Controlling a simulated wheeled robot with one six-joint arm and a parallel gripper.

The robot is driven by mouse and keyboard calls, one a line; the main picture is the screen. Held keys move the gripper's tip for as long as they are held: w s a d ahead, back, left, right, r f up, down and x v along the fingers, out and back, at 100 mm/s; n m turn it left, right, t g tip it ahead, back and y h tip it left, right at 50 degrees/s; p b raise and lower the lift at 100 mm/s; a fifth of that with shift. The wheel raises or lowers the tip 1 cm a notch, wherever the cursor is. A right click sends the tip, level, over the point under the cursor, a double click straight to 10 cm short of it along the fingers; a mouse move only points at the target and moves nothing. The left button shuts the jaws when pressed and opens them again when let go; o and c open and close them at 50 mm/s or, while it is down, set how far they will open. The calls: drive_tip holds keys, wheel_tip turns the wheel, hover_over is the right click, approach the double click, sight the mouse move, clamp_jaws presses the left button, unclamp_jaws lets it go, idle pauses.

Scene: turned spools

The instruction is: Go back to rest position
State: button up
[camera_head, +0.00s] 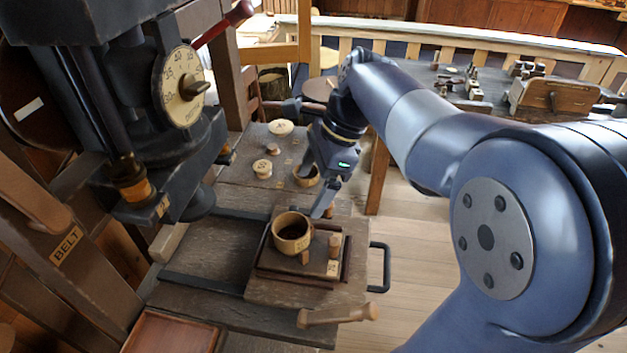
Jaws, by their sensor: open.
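My gripper (318,185) hangs from my blue arm near the middle of the picture, pointing down over the wooden bench. Its jaws are open, with nothing seen between them. The fingers are just above and behind a pale wooden cup (291,236), apart from it as far as I can tell. The cup stands upright on a framed wooden board (265,291), and its inside looks dark.
A dark machine with a numbered dial (184,87) rises at left. A wooden-handled tool (338,314) lies in front, and a black handle (386,268) sticks out at right. Cream round pieces (281,127) stand behind. Open floor (420,235) lies right.

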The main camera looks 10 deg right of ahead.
sight(290, 217)
drive_tip(key=x, duration=1.2)
drive_tip(key=shift+r, duration=1.35)
